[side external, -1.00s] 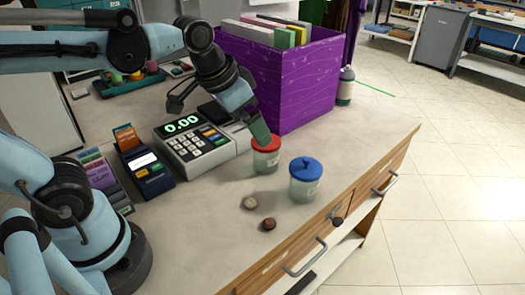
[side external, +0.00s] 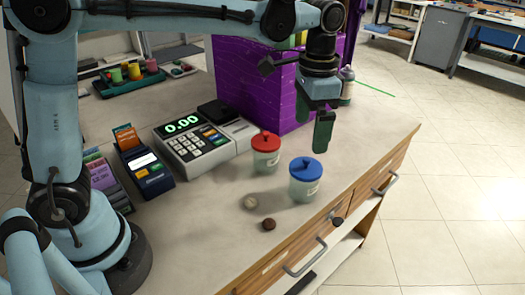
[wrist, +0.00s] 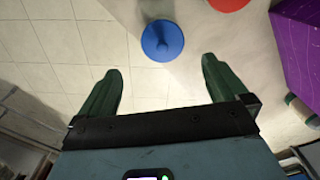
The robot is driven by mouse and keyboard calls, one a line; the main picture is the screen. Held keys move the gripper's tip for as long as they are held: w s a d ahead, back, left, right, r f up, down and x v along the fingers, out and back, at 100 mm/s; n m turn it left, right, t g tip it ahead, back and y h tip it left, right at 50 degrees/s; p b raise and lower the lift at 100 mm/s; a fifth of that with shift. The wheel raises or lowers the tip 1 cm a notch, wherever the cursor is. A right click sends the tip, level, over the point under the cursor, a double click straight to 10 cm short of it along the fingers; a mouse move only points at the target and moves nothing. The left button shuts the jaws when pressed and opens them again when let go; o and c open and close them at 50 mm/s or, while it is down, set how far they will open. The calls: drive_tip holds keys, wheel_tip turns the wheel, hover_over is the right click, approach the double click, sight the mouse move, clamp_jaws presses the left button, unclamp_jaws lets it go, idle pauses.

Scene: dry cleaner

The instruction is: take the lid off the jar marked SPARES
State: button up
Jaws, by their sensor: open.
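Two small jars stand on the counter. One has a red lid (side external: 266,141) over a pale body (side external: 265,163); the other has a blue lid (side external: 305,168) over a pale body (side external: 304,190). Both lids are on. The labels are too small to read, so I cannot tell which says SPARES. My gripper (side external: 316,122) points down, open and empty, above the counter behind the blue-lidded jar, touching neither. In the wrist view the blue lid (wrist: 162,41) lies just beyond the gap between my fingertips (wrist: 162,66); the red lid (wrist: 229,4) is cut off at the top.
A purple bin (side external: 265,85) stands behind the jars, with a bottle (side external: 347,86) beside it. A cash register (side external: 195,140) and card reader (side external: 145,170) are left. Two small round items, pale (side external: 249,202) and brown (side external: 269,224), lie in front. The counter edge is close on the right.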

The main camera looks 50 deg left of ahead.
sight(307, 159)
drive_tip(key=shift+w+a+f, duration=0.1)
drive_tip(key=shift+f, duration=2.2)
drive_tip(key=shift+w+a+f, duration=0.1)
drive_tip(key=shift+f, duration=2.2)
drive_tip(key=c, duration=0.9)
drive_tip(key=shift+c, duration=0.2)
drive_tip(key=shift+r, duration=0.15)
